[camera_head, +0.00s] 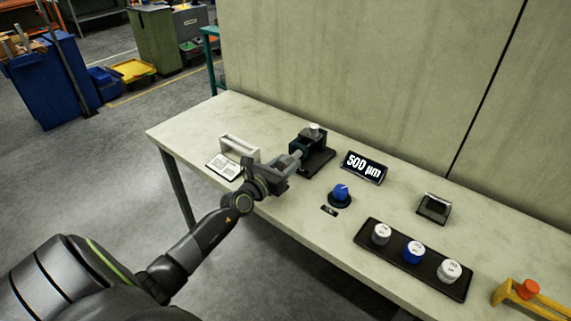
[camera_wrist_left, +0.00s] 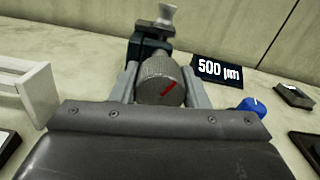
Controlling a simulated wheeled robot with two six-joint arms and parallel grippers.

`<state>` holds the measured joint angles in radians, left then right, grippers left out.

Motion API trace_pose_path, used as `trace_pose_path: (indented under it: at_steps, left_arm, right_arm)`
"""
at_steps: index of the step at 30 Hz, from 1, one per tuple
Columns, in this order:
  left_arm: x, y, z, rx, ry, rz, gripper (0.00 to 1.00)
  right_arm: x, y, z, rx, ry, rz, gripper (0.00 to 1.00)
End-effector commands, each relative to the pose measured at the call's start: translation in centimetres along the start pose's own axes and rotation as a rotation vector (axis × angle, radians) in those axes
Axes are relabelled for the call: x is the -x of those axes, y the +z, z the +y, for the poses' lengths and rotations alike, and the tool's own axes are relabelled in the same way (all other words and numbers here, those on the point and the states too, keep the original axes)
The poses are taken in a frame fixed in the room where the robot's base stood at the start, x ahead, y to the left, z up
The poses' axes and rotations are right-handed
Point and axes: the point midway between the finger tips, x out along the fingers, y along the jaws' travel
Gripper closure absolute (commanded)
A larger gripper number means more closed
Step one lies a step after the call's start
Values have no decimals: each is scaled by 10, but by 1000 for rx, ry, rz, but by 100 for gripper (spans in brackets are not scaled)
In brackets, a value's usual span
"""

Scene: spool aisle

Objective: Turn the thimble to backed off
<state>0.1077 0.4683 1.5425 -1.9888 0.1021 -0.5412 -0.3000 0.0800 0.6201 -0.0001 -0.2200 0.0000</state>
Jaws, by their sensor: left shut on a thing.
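The thimble sits on a dark stand (camera_head: 318,158), which has a pale spool-like piece on top. My left gripper (camera_wrist_left: 160,88) is shut on the thimble, one finger on each side. In the head view the left gripper (camera_head: 290,161) hides most of the thimble. A display (camera_head: 364,167) beside the stand reads 500 µm. My right gripper is not in view.
A blue knob (camera_head: 341,192) stands right of the gripper. A black tray (camera_head: 369,254) holds two white spools and a blue one (camera_head: 413,252). A white holder (camera_head: 239,148) and a printed card (camera_head: 224,167) lie left. A wall closes the table's back.

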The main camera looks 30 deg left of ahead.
Motion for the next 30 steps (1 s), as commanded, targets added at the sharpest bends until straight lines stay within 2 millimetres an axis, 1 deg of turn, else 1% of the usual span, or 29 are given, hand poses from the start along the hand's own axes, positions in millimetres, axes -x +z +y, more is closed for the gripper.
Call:
trace_pose_path:
  at_steps: [5,13,21,22,27,30]
  left_arm:
    - [0,0,0,18,0,0,82]
    - [0,0,0,135,0,0,82]
    - [0,0,0,139,0,0,82]
    - [0,0,0,139,0,0,58]
    - [0,0,0,138,0,0,37]
    - [0,0,0,138,0,0,37]
  right_arm:
    - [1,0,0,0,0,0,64]
    - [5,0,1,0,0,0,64]
    - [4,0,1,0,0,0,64]
    - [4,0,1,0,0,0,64]
    - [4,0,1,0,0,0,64]
    - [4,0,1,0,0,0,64]
